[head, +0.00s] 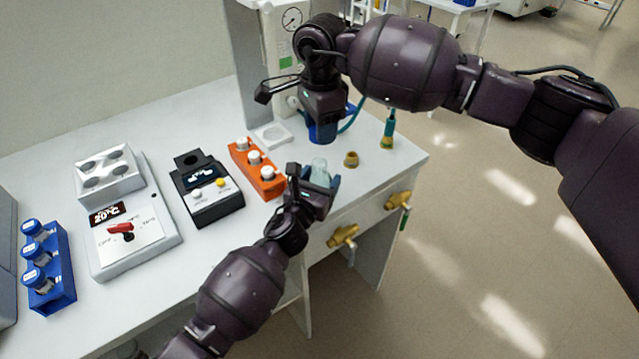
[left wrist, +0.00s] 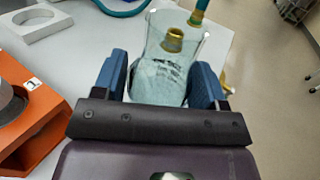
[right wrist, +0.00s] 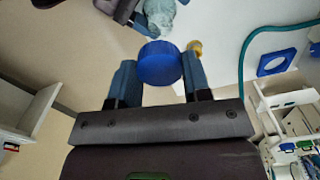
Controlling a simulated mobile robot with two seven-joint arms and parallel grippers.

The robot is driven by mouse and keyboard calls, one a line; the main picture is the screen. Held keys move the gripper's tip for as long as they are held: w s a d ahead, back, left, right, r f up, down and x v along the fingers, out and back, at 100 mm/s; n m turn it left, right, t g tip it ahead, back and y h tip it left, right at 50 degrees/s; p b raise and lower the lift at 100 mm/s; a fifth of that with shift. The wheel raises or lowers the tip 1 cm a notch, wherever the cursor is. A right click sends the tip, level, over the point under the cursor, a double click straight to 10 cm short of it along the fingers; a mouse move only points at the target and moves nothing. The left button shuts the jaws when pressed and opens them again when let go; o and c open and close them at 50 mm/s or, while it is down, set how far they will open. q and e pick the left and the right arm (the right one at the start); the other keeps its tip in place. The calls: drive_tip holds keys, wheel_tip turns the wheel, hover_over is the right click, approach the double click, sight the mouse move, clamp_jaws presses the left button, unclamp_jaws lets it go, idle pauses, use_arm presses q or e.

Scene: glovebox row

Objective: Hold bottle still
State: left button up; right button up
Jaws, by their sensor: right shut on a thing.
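A clear, pale green glass bottle (head: 320,172) stands near the right edge of the bench. In the left wrist view the bottle (left wrist: 160,78) is upright between the two blue fingers of my left gripper (left wrist: 160,85). The fingers are very close to its sides; I cannot tell whether they press on it. My right gripper (right wrist: 159,80) is shut on a round blue cap (right wrist: 159,63). In the head view my right gripper (head: 322,128) is above and behind the bottle, with the cap apart from it.
A brass fitting (head: 351,159) stands right of the bottle. An orange block with white knobs (head: 257,168), a black device (head: 206,190) and a white controller (head: 130,235) stand to the left. A white holder (head: 272,136) lies behind. Brass valves (head: 343,236) project from the bench front.

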use_arm(q)
drive_tip(key=c, duration=0.9)
use_arm(e)
drive_tip(key=shift+f, duration=2.5)
drive_tip(key=shift+f, duration=0.9)
drive_tip(key=shift+f, duration=0.55)
